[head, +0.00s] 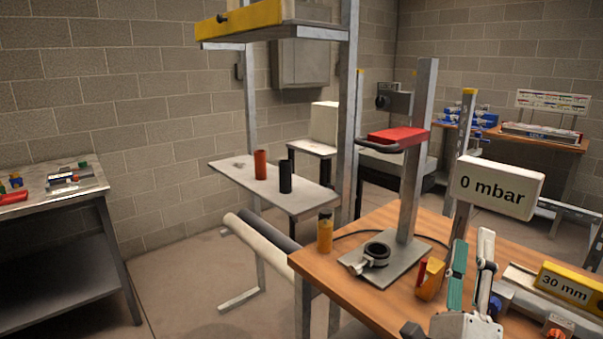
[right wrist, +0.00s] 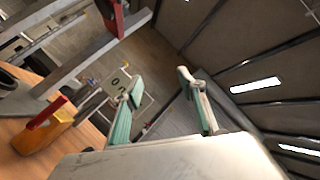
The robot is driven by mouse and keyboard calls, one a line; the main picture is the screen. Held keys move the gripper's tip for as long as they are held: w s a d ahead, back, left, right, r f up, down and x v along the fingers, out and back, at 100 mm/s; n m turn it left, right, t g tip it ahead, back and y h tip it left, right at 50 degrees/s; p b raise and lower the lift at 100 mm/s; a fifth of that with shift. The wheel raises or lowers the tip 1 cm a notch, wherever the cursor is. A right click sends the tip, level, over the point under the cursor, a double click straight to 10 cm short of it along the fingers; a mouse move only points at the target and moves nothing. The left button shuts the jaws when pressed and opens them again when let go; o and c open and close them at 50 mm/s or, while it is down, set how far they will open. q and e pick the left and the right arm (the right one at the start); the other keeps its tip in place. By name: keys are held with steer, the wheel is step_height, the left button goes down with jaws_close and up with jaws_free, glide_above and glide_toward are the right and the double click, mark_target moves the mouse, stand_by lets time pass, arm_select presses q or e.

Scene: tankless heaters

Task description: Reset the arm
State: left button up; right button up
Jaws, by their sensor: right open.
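My right gripper (head: 472,242) is in the lower right of the head view, above the front part of the wooden workbench (head: 345,246). Its fingers point up, with teal pads, and stand apart with nothing between them. In the right wrist view the right gripper (right wrist: 160,78) also shows spread, empty fingers, with the ceiling and wall beyond, so the wrist is tilted. The workbench fills the lower left there. My left gripper is in neither view.
Close to the right gripper are an orange block with a red handle (head: 430,278), a white "0 mbar" display (head: 497,187) and a yellow "30 mm" block (head: 567,284). A metal stand (head: 413,150) with a red bracket rises behind. Open floor lies left of the workbench.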

steer(key=a+f+n+g+y, duration=0.1)
steer(key=a+f+n+y, duration=0.3)
steer(key=a+n+y, duration=0.5)
steer(key=a+f+n+y, duration=0.2)
steer(key=f+n+y, duration=0.2)
steer(key=n+y, duration=0.55)
step_height(320, 180, down, 13)
steer(key=s+n+g+h, duration=0.25)
steer(key=n+g, duration=0.35)
steer(key=n, duration=0.4)
steer(key=s+d+f+n+g+h, duration=0.2)
steer(key=s+d+f, duration=0.1)
steer(key=f, duration=0.3)
steer(key=s+d+f+n+g+h, duration=0.2)
steer(key=s+d+f, duration=0.1)
steer(key=f, duration=0.2)
steer(key=s+d+f+n+g+h, duration=0.2)
steer(key=s+d+f+g+h, duration=0.3)
steer(key=s+d, duration=0.65)
steer(key=w+a+f+m+t+y+p, duration=0.1)
steer(key=a+f+y, duration=0.5)
steer(key=a+f, duration=0.6)
steer(key=w+a+m+t, duration=0.1)
steer(key=a+t, duration=0.1)
steer(key=shift+w+a+m+t+y, duration=0.25)
steer(key=shift+w+m+t+y, duration=0.1)
steer(key=shift+t+y, duration=0.05)
